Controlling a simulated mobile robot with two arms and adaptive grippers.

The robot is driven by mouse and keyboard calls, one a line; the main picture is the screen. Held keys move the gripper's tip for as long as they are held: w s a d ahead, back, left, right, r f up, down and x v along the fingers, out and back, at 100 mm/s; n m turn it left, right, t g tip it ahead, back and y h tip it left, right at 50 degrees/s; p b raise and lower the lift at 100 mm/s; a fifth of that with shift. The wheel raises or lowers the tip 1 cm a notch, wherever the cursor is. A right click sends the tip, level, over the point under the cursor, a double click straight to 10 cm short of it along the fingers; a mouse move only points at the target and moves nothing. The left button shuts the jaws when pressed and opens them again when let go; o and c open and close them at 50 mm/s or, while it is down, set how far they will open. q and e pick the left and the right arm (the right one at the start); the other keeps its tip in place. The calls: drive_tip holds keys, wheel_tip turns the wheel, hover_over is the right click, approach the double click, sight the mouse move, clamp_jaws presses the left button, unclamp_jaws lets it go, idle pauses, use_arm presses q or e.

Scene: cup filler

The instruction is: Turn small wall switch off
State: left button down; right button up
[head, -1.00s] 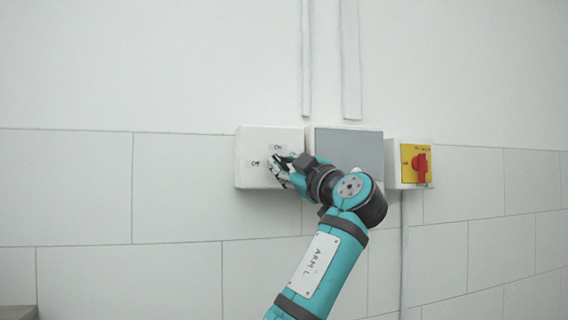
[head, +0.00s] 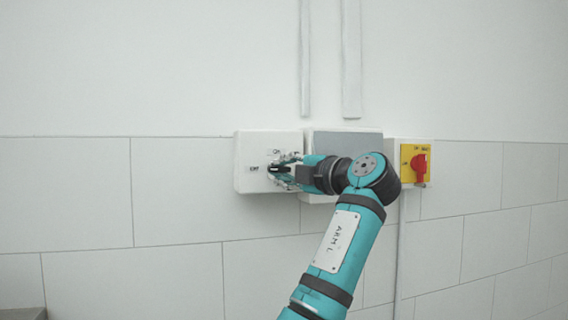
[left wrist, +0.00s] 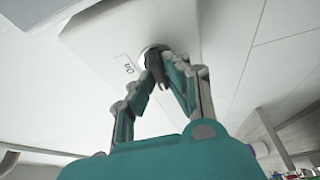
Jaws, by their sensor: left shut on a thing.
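The small wall switch is a white box (head: 252,150) on the tiled wall, with an ON label above its knob and an OFF label to the left. Its black knob (head: 276,169) lies roughly level, its end toward the OFF label. My left gripper (head: 285,170) reaches in from the right and is shut on the knob. In the left wrist view the fingers (left wrist: 166,62) close around the dark knob (left wrist: 154,62), which partly hides behind them; one label shows beside it. My right gripper is not in view.
A grey-fronted box (head: 350,144) is right beside the white box, partly behind my left arm. A yellow plate with a red rotary switch (head: 419,168) is farther right. Conduits (head: 351,60) run up the wall. The wall to the left is clear.

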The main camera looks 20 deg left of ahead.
use_arm(q)
drive_tip(key=shift+f+n, duration=0.15)
drive_tip(key=shift+n, duration=0.15)
idle(0.4)
drive_tip(key=c, duration=1.4)
unclamp_jaws()
drive_tip(key=shift+o, duration=0.2)
drive_tip(key=v, duration=1.2)
drive_tip(key=shift+r, duration=0.2)
